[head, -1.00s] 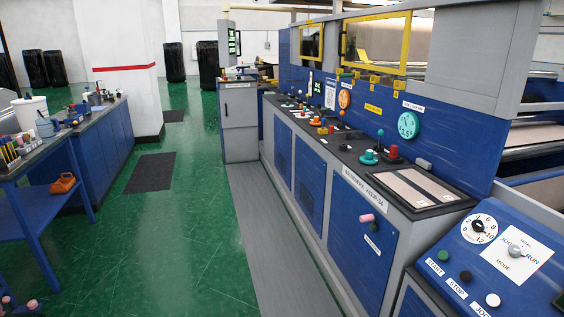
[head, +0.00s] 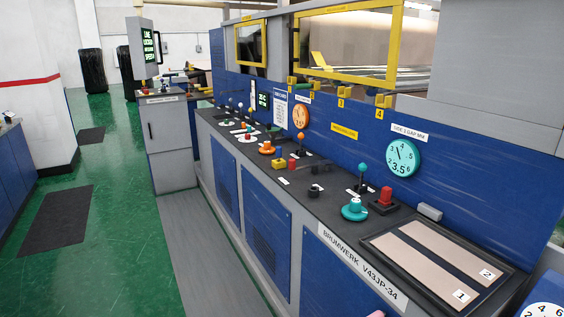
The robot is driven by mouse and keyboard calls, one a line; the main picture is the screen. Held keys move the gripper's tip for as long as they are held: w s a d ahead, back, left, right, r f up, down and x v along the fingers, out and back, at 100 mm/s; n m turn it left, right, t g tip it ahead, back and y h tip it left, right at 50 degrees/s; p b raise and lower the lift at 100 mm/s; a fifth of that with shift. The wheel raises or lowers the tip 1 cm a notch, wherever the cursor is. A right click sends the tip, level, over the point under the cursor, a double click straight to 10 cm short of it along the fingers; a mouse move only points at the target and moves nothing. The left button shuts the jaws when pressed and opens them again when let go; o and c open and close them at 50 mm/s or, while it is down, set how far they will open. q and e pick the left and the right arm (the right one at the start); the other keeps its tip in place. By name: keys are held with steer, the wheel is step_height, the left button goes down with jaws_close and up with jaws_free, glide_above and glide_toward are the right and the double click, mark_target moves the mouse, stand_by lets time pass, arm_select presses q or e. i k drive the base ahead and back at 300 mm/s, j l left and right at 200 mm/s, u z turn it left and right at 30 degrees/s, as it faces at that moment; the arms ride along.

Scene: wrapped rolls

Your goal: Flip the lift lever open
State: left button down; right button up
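I cannot tell which control is the lift lever; no label naming it is legible. On the console's black top stand a lever with a teal ball (head: 362,169) and a lever with an orange ball (head: 300,138), both roughly upright. A teal knob (head: 354,210) and a red block-shaped control (head: 385,199) are near the teal-ball lever. A pink knob (head: 377,314) just shows at the bottom edge, mostly cut off. Neither of my grippers is in view.
The long blue and grey console (head: 268,230) runs away from the lower right. A round teal dial (head: 403,158) is on its back panel. A flat tray with two pale strips (head: 425,262) is at its near end. Green floor (head: 120,250) on the left is clear, with dark mats (head: 55,220).

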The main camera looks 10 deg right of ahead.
mark_target(291, 162)
steer(key=i+j+z, duration=0.3)
steer(key=i+z, duration=0.2)
steer(key=i+j+z, duration=0.45)
steer(key=i+j, duration=0.15)
steer(key=i, duration=0.05)
